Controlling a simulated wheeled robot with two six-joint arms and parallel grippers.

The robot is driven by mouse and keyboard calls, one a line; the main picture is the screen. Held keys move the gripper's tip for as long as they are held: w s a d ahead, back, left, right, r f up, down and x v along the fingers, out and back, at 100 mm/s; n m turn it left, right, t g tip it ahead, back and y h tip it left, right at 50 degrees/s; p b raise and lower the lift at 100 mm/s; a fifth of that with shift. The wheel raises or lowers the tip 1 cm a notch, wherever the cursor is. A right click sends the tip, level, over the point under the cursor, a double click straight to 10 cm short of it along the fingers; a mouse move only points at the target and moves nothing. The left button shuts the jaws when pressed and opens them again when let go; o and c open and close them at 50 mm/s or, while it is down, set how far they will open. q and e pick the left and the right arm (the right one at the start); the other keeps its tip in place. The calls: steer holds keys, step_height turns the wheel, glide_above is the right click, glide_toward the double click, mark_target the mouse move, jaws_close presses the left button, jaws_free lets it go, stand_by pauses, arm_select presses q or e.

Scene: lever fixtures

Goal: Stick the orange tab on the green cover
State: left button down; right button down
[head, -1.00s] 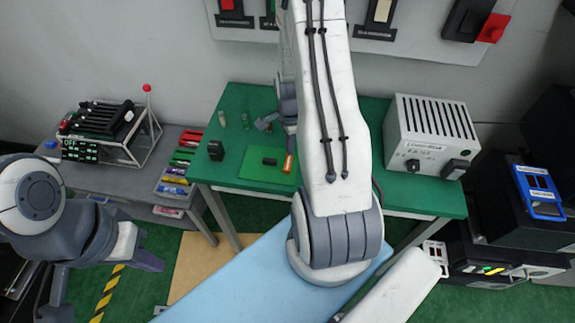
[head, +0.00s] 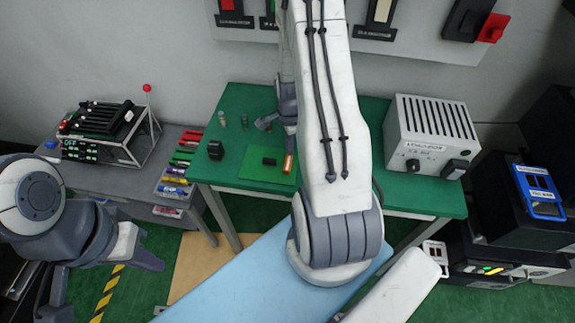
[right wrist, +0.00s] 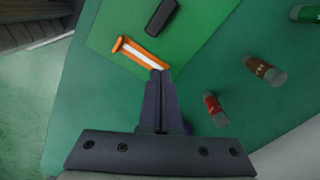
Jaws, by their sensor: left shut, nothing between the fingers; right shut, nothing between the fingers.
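The orange tab (head: 289,164) is a small orange strip with a pale centre. It lies on or just above the light green cover (head: 256,175), near its right edge. In the right wrist view the tab (right wrist: 140,53) lies slantwise over the cover (right wrist: 190,30). My right gripper (right wrist: 160,76) is shut and empty, its fingertips right at the tab's near end; whether they touch it I cannot tell. In the head view my right arm hides most of that gripper. My left gripper (head: 103,276) is shut and empty at the lower left, away from the table.
A black block (head: 268,161) sits on the cover beside the tab. Small vials (head: 222,118) and a black item (head: 215,150) stand on the green table (head: 228,97). A white slotted box (head: 432,140) stands at right, a grey bench (head: 110,190) at left.

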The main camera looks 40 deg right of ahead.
steer(key=shift+f+b, duration=0.65)
steer(key=shift+f, duration=0.25)
steer(key=shift+r, duration=0.15)
stand_by(0.6)
steer(key=shift+r+p, duration=3)
steer(key=shift+r, duration=0.45)
steer(key=shift+a, duration=0.1)
steer(key=a+r+n+b, duration=0.1)
steer(key=a+r+n, duration=0.55)
steer(key=a, duration=0.35)
steer(key=a+r+n+b, duration=0.1)
steer(key=a+r+n, duration=0.5)
steer(key=a, duration=0.4)
steer(key=s+a+r+n+b, duration=0.1)
steer(key=s+a+r+n, duration=0.1)
steer(key=s+a+n, duration=0.4)
steer(key=s+a+r+n+y+b, duration=0.1)
steer(key=s+a+r+n, duration=0.2)
steer(key=s+a+n, duration=0.3)
steer(key=s+n, duration=0.4)
steer(key=s, duration=0.1)
steer(key=shift+n, duration=0.35)
